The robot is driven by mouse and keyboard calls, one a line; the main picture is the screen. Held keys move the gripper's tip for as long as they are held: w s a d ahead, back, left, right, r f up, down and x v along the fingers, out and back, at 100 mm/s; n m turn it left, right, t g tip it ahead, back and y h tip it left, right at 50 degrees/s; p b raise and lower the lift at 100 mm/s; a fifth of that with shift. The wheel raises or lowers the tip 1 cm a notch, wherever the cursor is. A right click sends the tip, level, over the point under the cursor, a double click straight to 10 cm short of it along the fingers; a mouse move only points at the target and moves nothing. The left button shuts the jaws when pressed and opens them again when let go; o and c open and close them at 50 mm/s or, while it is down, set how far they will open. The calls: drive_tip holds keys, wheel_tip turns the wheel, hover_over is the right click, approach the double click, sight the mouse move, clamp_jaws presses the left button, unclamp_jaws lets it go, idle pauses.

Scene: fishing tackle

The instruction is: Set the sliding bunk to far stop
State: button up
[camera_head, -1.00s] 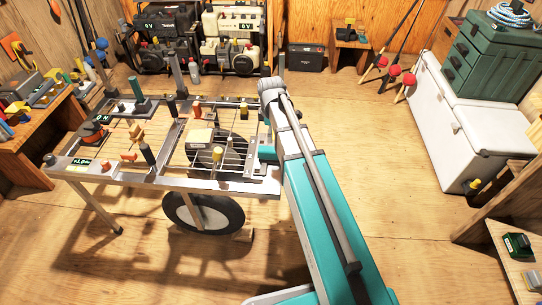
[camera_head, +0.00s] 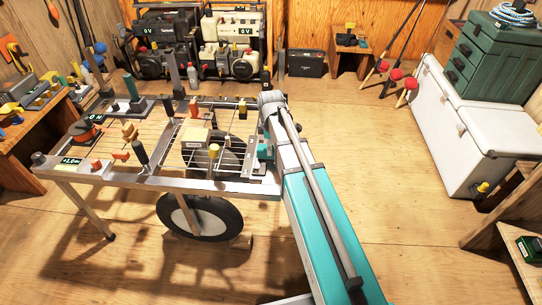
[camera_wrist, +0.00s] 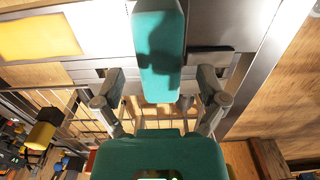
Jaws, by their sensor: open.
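In the wrist view, an upright-looking teal block (camera_wrist: 158,45) with a rounded end stands out against a silver plate; it looks like part of the sliding bunk, but I cannot be sure. My gripper (camera_wrist: 161,84) is open, with one finger on each side of the block's near end. A gap shows on both sides, and I see no contact. In the head view, the silver wheeled frame (camera_head: 150,183) stands at the left, and a small teal part shows at its right end. My arm hides much of that end, and my fingers cannot be made out there.
A wooden bench (camera_head: 25,150) is at the left, engines (camera_head: 167,50) at the back, and a white cooler (camera_head: 455,130) at the right. The floor right of my arm is clear.

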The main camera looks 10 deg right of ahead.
sight(268, 158)
drive_tip(key=shift+f+b, duration=1.3)
drive_tip(key=shift+f, duration=0.25)
clamp_jaws()
drive_tip(key=shift+w, duration=0.1)
